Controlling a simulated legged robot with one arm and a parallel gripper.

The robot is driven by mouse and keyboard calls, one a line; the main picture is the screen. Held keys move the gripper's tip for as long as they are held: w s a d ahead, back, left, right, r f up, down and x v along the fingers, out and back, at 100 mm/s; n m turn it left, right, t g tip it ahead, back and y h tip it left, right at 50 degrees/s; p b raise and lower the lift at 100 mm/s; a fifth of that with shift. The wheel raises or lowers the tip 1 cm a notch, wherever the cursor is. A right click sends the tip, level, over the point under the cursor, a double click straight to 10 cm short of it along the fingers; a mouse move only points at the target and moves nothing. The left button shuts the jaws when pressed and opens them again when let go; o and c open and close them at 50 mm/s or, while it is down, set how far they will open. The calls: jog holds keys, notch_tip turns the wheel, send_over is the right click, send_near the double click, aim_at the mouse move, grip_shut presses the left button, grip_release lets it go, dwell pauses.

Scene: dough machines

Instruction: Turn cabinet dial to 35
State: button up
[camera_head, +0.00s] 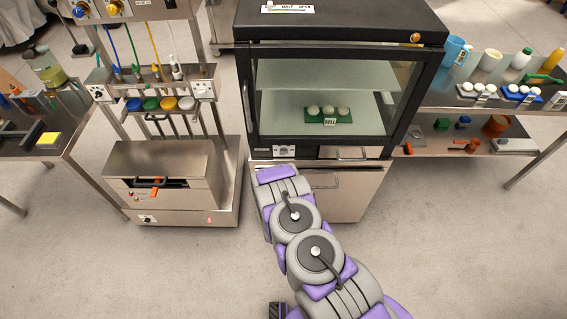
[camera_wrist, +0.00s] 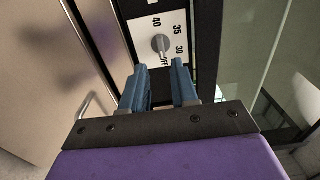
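The cabinet (camera_head: 318,150) is a black, glass-fronted box on a steel base in the middle of the head view. Its dial panel (camera_head: 284,149) sits low on the front at the left. In the wrist view the dial (camera_wrist: 160,44) is a grey knob on a white plate marked 40, 35, 30 and OFF. Its exact setting is hard to read. My gripper (camera_wrist: 160,72) is open, its two blue fingers pointing at the dial from just below it in the picture. The fingers look apart from the knob. In the head view my arm hides the fingers.
Behind the cabinet glass, a green tray (camera_head: 314,122) holds three white balls. A steel machine (camera_head: 160,170) stands at left and a shelf table (camera_head: 470,145) at right. The floor between is clear.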

aim_at(284, 154)
jog(key=shift+w+r+p, duration=0.1)
jog(key=shift+w+p, duration=1.05)
jog(key=shift+w, duration=2.3)
jog(key=shift+w, duration=0.15)
